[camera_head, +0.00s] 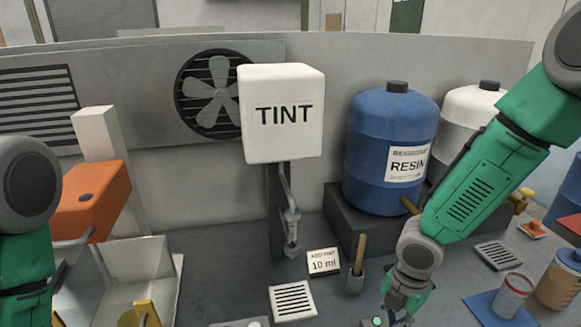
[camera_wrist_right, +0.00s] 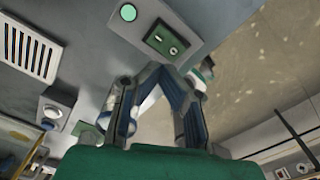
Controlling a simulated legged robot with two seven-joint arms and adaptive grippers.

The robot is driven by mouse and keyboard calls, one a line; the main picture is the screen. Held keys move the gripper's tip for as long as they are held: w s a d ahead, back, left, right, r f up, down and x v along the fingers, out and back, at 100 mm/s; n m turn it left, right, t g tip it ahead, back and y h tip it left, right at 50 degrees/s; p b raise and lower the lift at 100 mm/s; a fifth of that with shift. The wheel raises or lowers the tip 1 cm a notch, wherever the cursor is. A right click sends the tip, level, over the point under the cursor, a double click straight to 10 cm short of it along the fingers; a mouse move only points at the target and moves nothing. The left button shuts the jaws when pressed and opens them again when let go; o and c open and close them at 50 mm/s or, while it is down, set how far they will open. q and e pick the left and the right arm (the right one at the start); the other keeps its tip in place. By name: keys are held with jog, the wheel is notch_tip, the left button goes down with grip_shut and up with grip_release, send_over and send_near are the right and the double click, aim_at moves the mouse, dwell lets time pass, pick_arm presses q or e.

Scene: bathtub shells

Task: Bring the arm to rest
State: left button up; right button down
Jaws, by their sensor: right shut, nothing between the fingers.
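My right arm, green and grey, comes in from the right in the head view. Its gripper (camera_head: 393,316) is low at the bottom edge, over the grey bench, partly cut off. In the right wrist view the fingers of the right gripper (camera_wrist_right: 165,72) are closed together with nothing held. Part of my left arm shows at the left edge of the head view; its gripper is out of the picture.
A white TINT tank (camera_head: 282,135) with a spout hangs at the back. A blue RESIN drum (camera_head: 375,130) stands on a dark block. A wooden-handled tool stands in a grey cup (camera_head: 355,283) left of my right gripper. A grey control box (camera_wrist_right: 180,25) lies beyond its fingers.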

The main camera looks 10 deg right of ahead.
jog(key=s+a+f+m+g+y, duration=0.1)
jog(key=s+a+f+m, duration=0.1)
jog(key=s+f+m, duration=0.3)
jog(key=s+a+f+m+y, duration=0.1)
jog(key=s+a+f+m, duration=0.15)
jog(key=s+m, duration=0.45)
jog(key=s+d+f+m+t+h, duration=0.1)
jog(key=s+d+f+m, duration=0.15)
jog(key=s+m, duration=0.35)
jog(key=s+d+f+m+h, duration=0.1)
jog(key=s+d+m, duration=0.3)
jog(key=s+m, duration=0.2)
notch_tip(320, 180, down, 17)
jog(key=w+b, duration=0.2)
jog(key=b, duration=1.6)
jog(key=shift+w+a+t, duration=0.2)
jog(key=shift+t, duration=0.2)
